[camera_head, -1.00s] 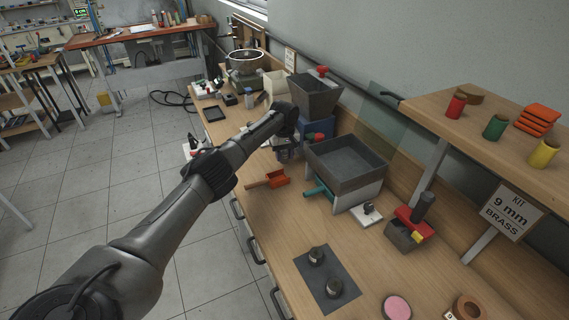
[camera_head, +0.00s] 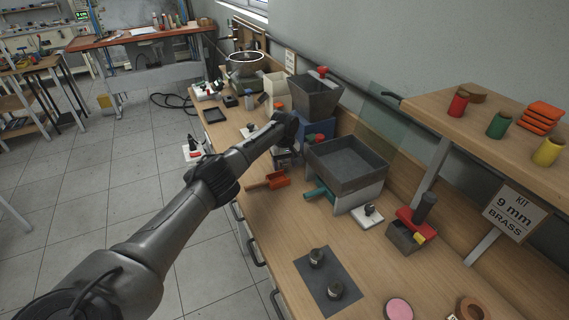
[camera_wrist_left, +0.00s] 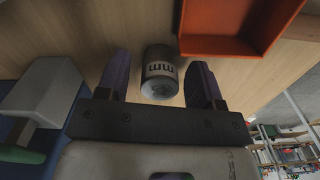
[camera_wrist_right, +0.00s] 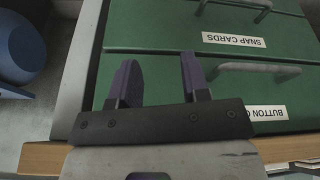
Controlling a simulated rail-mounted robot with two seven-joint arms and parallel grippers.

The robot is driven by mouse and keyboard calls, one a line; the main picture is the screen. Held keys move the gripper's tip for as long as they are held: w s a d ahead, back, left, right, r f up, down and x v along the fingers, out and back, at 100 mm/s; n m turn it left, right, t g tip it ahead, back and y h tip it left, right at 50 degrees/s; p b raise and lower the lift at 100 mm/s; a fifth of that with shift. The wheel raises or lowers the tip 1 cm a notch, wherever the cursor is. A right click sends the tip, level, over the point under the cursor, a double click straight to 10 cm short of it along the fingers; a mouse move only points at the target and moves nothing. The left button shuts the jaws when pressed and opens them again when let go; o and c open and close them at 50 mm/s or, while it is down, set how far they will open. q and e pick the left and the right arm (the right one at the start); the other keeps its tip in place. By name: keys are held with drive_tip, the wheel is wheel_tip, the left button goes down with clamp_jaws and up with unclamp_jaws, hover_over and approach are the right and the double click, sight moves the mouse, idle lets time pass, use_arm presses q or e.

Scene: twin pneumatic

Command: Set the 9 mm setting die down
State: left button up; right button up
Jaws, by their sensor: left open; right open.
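In the left wrist view a dark grey cylindrical die (camera_wrist_left: 160,75) marked "mm" is between the fingers of my left gripper (camera_wrist_left: 160,82). The number on its label is not readable. The fingers are open, with a gap on each side of the die, and the wooden bench top shows behind it. In the head view my left gripper (camera_head: 284,157) is mostly hidden by my arm, low over the bench, and the die cannot be made out there. My right gripper (camera_wrist_right: 154,80) is open and empty in front of green drawers (camera_wrist_right: 150,32); it is not in the head view.
An orange scoop (camera_head: 274,180) lies close to the left gripper; an orange tray-like part also shows in the left wrist view (camera_wrist_left: 235,25). A grey bin (camera_head: 347,165) stands to the right.

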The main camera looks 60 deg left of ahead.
sight(284, 161)
use_arm(q)
wheel_tip(284, 161, up, 11)
drive_tip(key=p, duration=0.3)
drive_tip(key=shift+o, duration=0.4)
drive_tip(key=shift+r, duration=0.7)
